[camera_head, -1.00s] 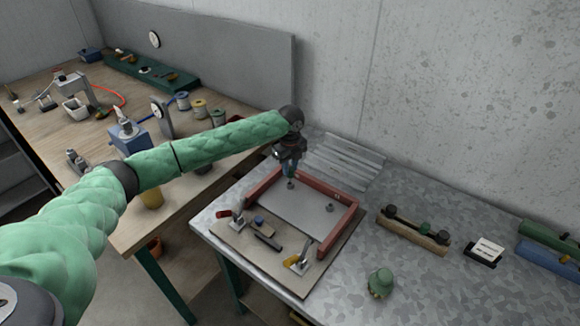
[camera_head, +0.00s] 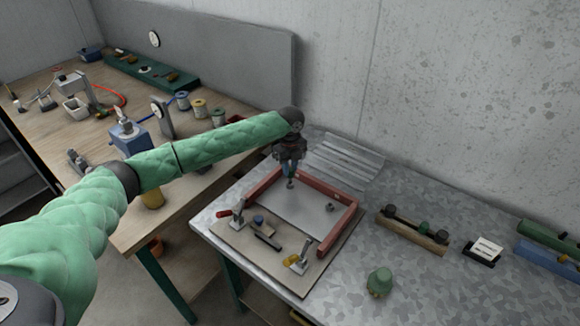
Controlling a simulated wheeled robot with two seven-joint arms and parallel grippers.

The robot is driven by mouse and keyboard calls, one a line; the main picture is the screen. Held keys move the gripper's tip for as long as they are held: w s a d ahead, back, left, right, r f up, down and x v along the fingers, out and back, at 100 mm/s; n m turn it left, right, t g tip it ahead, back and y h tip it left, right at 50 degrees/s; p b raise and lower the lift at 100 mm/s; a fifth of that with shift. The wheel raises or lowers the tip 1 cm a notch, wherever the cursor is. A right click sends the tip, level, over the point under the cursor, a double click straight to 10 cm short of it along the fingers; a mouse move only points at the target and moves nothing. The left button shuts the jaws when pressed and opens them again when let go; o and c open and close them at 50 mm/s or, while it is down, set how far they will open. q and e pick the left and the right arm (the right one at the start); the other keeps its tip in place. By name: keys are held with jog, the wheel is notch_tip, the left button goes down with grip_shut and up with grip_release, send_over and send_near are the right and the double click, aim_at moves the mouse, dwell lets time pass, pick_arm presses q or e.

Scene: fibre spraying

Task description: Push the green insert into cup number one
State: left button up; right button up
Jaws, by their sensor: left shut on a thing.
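My left gripper (camera_head: 289,168) points down over the back left part of a red-railed frame (camera_head: 337,232) on the metal table. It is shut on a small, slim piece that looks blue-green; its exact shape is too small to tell. Just below it, a small grey cup (camera_head: 291,184) stands on the frame's pale plate (camera_head: 305,210). I cannot tell whether the piece touches the cup. A second small grey cup (camera_head: 330,207) stands further right on the plate. No cup number is readable. My right gripper is not in view.
The frame's board also bears two clamps, one at the left (camera_head: 237,214) and one at the front (camera_head: 298,261). A green-capped object (camera_head: 380,282) stands at the front right. A wooden rack (camera_head: 412,232) lies to the right. The concrete wall is behind.

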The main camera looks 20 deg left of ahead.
aim_at(290, 169)
pick_arm(q)
jog(key=shift+f, duration=1.4)
jog(key=shift+f+b, duration=0.15)
jog(key=shift+b, duration=0.15)
jog(key=o, duration=0.8)
jog(key=shift+o, duration=1.3)
jog(key=shift+r+b, duration=0.4)
jog(key=shift+r, duration=0.15)
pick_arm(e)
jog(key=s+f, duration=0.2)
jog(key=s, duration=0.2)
pick_arm(q)
notch_tip(290, 169, up, 2)
jog(key=shift+r+b, duration=0.25)
jog(key=shift+b, duration=0.4)
notch_tip(290, 169, up, 3)
jog(key=shift+f+b, duration=0.1)
jog(key=shift+b, duration=0.6)
jog(key=shift+r, duration=0.7)
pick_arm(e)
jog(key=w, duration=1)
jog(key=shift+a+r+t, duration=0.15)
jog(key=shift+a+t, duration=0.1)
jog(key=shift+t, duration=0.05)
